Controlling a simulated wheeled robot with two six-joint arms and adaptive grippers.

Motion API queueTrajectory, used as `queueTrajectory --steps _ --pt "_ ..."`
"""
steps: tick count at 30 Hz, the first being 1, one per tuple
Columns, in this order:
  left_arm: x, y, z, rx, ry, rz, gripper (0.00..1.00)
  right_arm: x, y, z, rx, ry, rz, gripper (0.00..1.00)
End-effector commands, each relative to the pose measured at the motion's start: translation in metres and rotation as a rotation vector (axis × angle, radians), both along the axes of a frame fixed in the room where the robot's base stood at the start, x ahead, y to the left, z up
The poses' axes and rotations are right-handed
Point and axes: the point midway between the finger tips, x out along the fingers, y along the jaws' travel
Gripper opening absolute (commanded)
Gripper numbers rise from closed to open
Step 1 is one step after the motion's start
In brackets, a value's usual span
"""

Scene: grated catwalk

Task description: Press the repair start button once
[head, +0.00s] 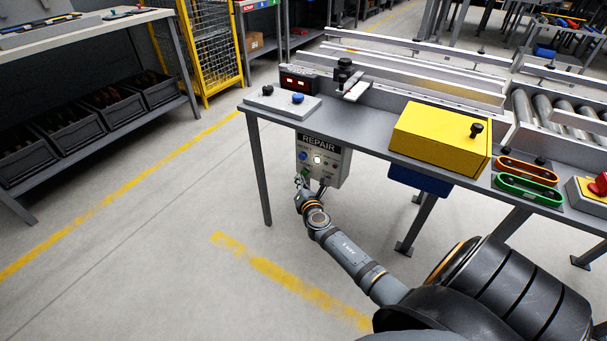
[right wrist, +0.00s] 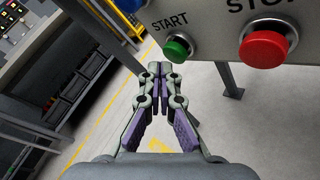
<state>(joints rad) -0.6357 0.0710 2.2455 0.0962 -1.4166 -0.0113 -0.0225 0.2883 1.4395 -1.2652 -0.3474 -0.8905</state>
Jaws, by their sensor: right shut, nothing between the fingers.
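A grey control box labelled REPAIR (head: 335,171) hangs under the front edge of the grey table. In the right wrist view its underside and face show a green button (right wrist: 178,48) under the word START and a larger red button (right wrist: 265,45) under the partly cut-off word STOP. My right gripper (right wrist: 154,69) is shut and empty. Its fingertips appear just below and left of the green button, with no contact visible. In the head view the right gripper (head: 300,181) is at the lower left of the box, partly covering the lower buttons. My left gripper is out of view.
The box also has a blue button (head: 303,156) and a lit white one (head: 317,160). Above, the table carries a yellow block (head: 440,137), green and orange handles, and a red emergency button (head: 599,184). A table leg (head: 258,170) stands left of the box. The floor in front is clear.

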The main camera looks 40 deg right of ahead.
Motion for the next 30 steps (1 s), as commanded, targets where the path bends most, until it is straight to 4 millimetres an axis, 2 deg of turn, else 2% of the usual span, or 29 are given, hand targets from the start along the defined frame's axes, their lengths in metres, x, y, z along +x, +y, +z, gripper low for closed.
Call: queueTrajectory --steps 12,24,30 --pt "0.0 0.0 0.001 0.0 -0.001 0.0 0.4 -0.003 0.006 0.0 0.001 0.0 0.0 0.0" --pt "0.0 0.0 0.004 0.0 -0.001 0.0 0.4 -0.017 0.041 -0.001 0.003 0.001 0.001 0.0" --pt "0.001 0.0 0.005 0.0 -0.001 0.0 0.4 -0.021 0.05 0.0 0.001 0.001 0.0 0.0"
